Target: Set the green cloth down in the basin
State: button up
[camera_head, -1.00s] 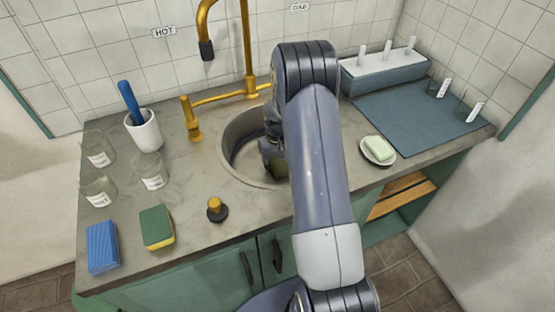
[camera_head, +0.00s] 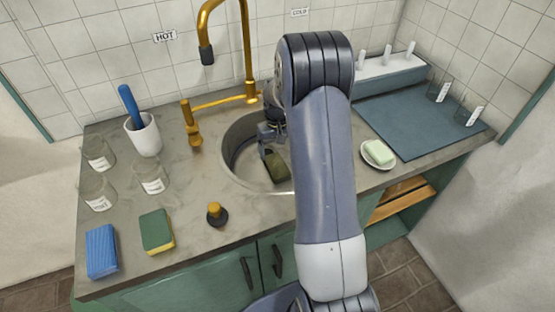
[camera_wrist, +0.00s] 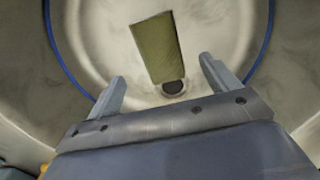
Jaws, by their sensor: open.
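The green cloth (camera_head: 277,167) lies in the round basin (camera_head: 237,172) set into the counter. In the wrist view the cloth (camera_wrist: 157,48) is a flat olive-green rectangle on the basin's pale floor, beside the dark drain hole (camera_wrist: 173,87). My gripper (camera_wrist: 160,88) is open and empty, its two fingers spread apart, with the cloth ahead of the fingertips and clear of them. In the head view my gripper (camera_head: 268,142) is over the basin, partly hidden by my arm, which also covers the basin's right side.
A gold faucet (camera_head: 249,60) stands behind the basin. A black-and-gold stopper (camera_head: 216,214), a green sponge (camera_head: 156,231), a blue cloth (camera_head: 101,250) and several glass beakers (camera_head: 97,190) stand to the left. A soap dish (camera_head: 378,154) and blue-grey mat (camera_head: 420,120) lie to the right.

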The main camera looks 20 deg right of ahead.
jog(key=shift+r, duration=2.25)
